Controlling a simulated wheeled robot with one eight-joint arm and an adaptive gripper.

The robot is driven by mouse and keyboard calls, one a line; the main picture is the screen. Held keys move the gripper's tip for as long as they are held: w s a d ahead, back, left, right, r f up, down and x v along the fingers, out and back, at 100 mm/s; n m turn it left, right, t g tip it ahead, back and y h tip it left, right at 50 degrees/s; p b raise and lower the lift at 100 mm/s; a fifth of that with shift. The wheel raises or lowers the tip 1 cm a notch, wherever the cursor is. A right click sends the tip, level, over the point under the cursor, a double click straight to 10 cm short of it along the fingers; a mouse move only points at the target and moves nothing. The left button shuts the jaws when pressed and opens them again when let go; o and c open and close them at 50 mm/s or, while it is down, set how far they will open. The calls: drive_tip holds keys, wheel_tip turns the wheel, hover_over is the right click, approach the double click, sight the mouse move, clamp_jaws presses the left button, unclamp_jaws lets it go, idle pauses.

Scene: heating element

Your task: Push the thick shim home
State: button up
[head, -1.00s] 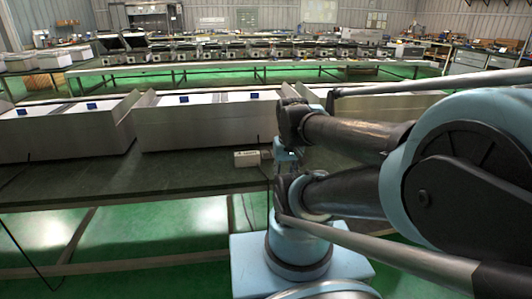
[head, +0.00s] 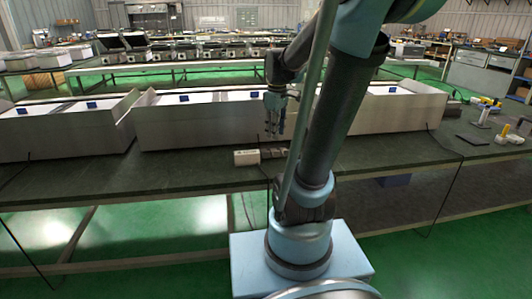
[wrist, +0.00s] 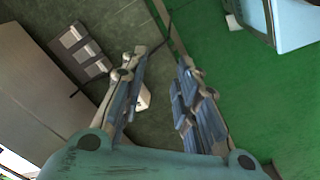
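My gripper (head: 275,132) hangs fingers-down above the dark table, just in front of the long metal housing. In the wrist view its two fingers (wrist: 160,72) are spread apart with nothing seen between their tips. A small white labelled box (head: 246,157) sits on the table below and left of the gripper. Small grey blocks (head: 274,153) lie at its right side. The wrist view shows a row of grey rectangular pieces (wrist: 87,52) beside the housing. A white piece (wrist: 143,98) is partly hidden behind the left finger. I cannot tell which piece is the thick shim.
Long open metal housings (head: 205,124) line the table behind the gripper. A thin dark cable (head: 268,187) hangs over the front edge. The table's front strip (head: 130,180) is mostly clear.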

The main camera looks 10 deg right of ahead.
sight(266, 150)
drive_tip(key=w+f+n+g, duration=0.15)
drive_tip(key=w+n, duration=0.65)
drive_tip(key=w, duration=1)
drive_tip(key=shift+t, duration=0.25)
wheel_tip(266, 150, down, 18)
drive_tip(key=shift+w+a+r, duration=0.1)
drive_tip(key=shift+r, duration=0.15)
drive_tip(key=shift+c, duration=0.5)
